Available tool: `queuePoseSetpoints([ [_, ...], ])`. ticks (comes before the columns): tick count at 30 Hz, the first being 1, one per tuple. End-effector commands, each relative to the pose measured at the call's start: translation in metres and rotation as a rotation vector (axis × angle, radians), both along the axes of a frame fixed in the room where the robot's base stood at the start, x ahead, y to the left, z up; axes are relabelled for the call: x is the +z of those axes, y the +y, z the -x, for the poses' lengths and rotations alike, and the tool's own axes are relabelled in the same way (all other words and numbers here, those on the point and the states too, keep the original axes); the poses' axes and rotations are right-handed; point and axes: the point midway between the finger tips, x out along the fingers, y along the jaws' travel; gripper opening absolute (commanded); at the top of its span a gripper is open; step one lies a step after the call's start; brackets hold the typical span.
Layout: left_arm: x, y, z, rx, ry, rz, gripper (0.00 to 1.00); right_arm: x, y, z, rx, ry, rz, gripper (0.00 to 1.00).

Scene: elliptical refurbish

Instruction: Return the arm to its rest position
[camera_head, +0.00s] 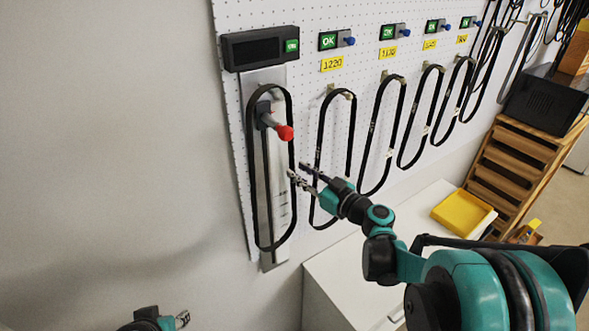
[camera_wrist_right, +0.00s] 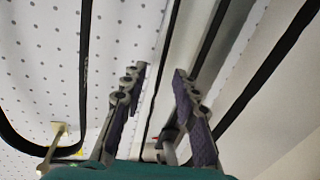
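My right gripper (camera_head: 306,178) is in front of the pegboard, just right of the metal plate and lower than the red knob. In the right wrist view its two fingers (camera_wrist_right: 158,80) are apart with nothing held between them. The gripper appears clear of this belt. My left gripper (camera_head: 182,319) only peeks in at the bottom edge, away from the board; its finger opening is not clear.
Several more belts, one nearest (camera_head: 320,150), hang on hooks along the white pegboard (camera_head: 290,75). A black display box (camera_head: 260,48) sits above the plate. A white cabinet (camera_head: 335,275) stands below, with a yellow tray (camera_head: 463,213). Wooden slatted shelving (camera_head: 515,165) stands at right.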

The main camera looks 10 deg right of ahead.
Motion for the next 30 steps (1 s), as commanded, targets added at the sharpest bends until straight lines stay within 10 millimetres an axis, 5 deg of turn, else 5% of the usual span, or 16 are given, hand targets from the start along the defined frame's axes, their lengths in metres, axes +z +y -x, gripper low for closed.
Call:
queuePoseSetpoints([
  [9, 0.000, 0.000, 0.000, 0.000, 0.000, 0.000, 0.40, 0.000, -0.036, 0.059, -0.006, 0.000, 0.000, 0.29],
  [20, -0.004, 0.000, 0.000, 0.000, 0.000, 0.000, 0.40, -0.005, -0.043, 0.079, 0.003, 0.010, 0.000, 0.29],
  [25, -0.042, 0.000, 0.000, 0.000, 0.000, 0.000, 0.40, -0.060, -0.012, 0.092, 0.037, 0.161, 0.003, 0.29],
  [30, -0.108, 0.000, 0.000, 0.000, 0.000, 0.000, 0.40, -0.160, 0.029, 0.129, 0.036, 0.452, 0.031, 0.29],
])
